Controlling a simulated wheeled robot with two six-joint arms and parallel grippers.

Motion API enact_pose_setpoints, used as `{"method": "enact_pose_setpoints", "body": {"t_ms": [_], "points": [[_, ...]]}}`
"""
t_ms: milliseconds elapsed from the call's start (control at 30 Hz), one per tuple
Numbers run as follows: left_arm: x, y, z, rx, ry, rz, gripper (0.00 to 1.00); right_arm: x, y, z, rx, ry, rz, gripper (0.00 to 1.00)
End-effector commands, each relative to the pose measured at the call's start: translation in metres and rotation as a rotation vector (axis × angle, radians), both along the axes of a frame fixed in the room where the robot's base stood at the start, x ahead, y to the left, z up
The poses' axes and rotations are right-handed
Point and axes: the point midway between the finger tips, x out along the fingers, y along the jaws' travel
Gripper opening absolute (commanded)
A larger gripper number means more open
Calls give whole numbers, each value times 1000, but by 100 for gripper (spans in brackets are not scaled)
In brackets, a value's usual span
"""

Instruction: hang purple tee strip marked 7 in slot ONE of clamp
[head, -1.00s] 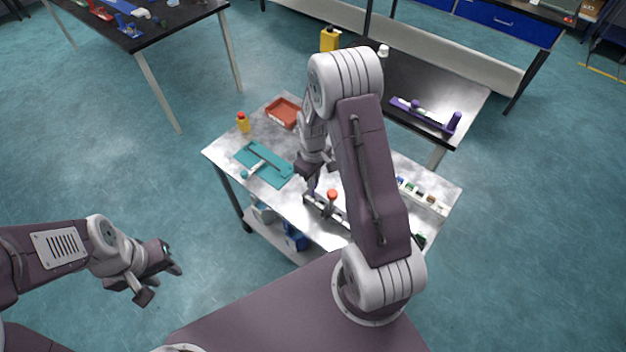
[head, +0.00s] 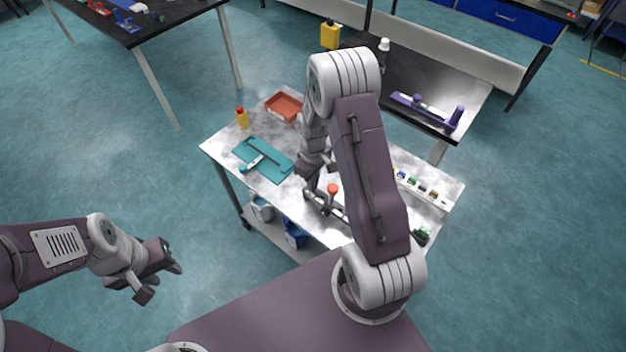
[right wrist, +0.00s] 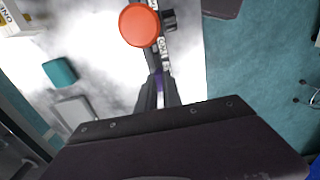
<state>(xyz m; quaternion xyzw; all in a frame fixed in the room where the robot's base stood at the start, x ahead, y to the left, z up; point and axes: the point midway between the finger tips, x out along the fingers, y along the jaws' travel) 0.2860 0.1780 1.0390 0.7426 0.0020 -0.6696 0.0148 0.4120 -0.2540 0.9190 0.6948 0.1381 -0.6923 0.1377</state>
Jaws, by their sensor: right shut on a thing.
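My right gripper (right wrist: 157,92) is shut on a thin purple piece (right wrist: 160,76), of which only a sliver shows between the fingertips in the right wrist view. It looks like the tee strip; no 7 can be read. The dark clamp bar (right wrist: 167,20) with white lettered labels and an orange knob (right wrist: 138,25) lies just beyond the fingertips. In the head view the clamp (head: 322,204) is at the table's near edge, with my right gripper (head: 308,180) close above it. I cannot tell whether the strip touches a slot. My left gripper (head: 165,282) is open and empty, off the table.
The metal table (head: 222,150) also holds a teal board (head: 275,172), a red tray (head: 283,106), a yellow bottle (head: 242,117) and a white rack (head: 430,195) of small coloured pieces. A dark bench behind carries a purple tool (head: 430,112). My right arm hides the table's middle.

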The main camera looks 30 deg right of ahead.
Motion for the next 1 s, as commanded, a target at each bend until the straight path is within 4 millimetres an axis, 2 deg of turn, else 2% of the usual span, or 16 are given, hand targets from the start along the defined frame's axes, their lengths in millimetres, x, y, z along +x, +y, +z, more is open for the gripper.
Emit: {"method": "enact_pose_setpoints", "body": {"t_ms": [600, 900, 1000], "points": [[0, 0, -17, 0, 0, 0, 36, 0, 0, -23, 0, 1, 0, 0], [0, 0, -17, 0, 0, 0, 36, 0, 0, -24, 0, 0, 0, 0], [0, 0, -17, 0, 0, 0, 36, 0, 0, -24, 0, 0, 0, 32]]}}
